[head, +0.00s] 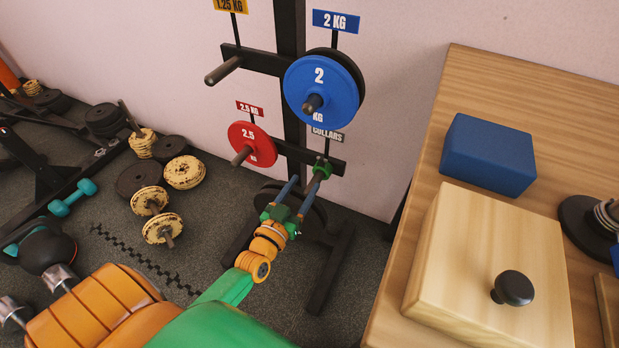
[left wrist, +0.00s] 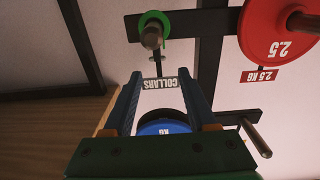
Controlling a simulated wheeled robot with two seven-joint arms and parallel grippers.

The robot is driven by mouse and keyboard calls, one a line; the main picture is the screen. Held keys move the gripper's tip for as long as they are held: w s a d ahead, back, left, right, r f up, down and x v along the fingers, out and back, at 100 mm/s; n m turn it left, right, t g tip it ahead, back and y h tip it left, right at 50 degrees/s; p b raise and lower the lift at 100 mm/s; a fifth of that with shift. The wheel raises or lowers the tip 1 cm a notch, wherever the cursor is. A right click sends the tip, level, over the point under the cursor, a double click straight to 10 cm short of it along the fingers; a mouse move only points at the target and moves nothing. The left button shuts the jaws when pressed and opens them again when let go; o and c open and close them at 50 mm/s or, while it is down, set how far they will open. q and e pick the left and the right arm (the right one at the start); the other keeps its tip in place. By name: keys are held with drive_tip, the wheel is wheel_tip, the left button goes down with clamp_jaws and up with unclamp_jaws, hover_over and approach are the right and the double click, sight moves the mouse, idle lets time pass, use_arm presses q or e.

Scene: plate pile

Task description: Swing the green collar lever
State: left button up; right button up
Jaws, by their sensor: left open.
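The green collar (head: 323,166) sits around a dark peg on the rack, under the grey COLLARS sign (head: 328,134). In the left wrist view the green collar (left wrist: 153,17) shows as a ring around the peg, at the top of the picture. Its lever is too small to tell apart clearly. My left gripper (head: 303,184) is open and empty, just in front of the collar peg and partly covering it in the head view. In the left wrist view the blue fingers of my left gripper (left wrist: 159,82) are spread apart, with the collar beyond their tips. My right gripper is not in view.
The rack also holds a red 2.5 plate (head: 251,139) and a blue 2 KG plate (head: 322,88) on pegs close by. A wooden table (head: 459,115) with a blue block (head: 488,154) and a lidded wooden box (head: 478,247) stands at right. Several plates lie on the floor at left.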

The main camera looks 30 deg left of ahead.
sight(321, 161)
use_arm(q)
drive_tip(key=shift+w+d+r+b, duration=0.1)
drive_tip(key=shift+w+d+b, duration=0.05)
drive_tip(key=shift+w+b, duration=0.3)
drive_tip(key=shift+w+d+r+b, duration=0.1)
drive_tip(key=shift+w+b, duration=0.1)
drive_tip(key=shift+w, duration=0.35)
drive_tip(key=w+b, duration=0.1)
drive_tip(key=w, duration=0.1)
drive_tip(key=w+b, duration=0.1)
drive_tip(key=w, duration=0.1)
drive_tip(key=shift+w+a+f, duration=0.1)
drive_tip(key=shift+w+a, duration=0.1)
drive_tip(key=shift+w, duration=0.75)
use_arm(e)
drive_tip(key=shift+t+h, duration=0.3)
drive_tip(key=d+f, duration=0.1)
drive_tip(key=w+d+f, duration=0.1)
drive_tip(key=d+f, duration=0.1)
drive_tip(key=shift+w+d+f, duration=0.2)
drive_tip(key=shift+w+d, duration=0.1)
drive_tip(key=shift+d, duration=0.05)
use_arm(q)
drive_tip(key=c, duration=0.6)
drive_tip(key=shift+c, duration=0.3)
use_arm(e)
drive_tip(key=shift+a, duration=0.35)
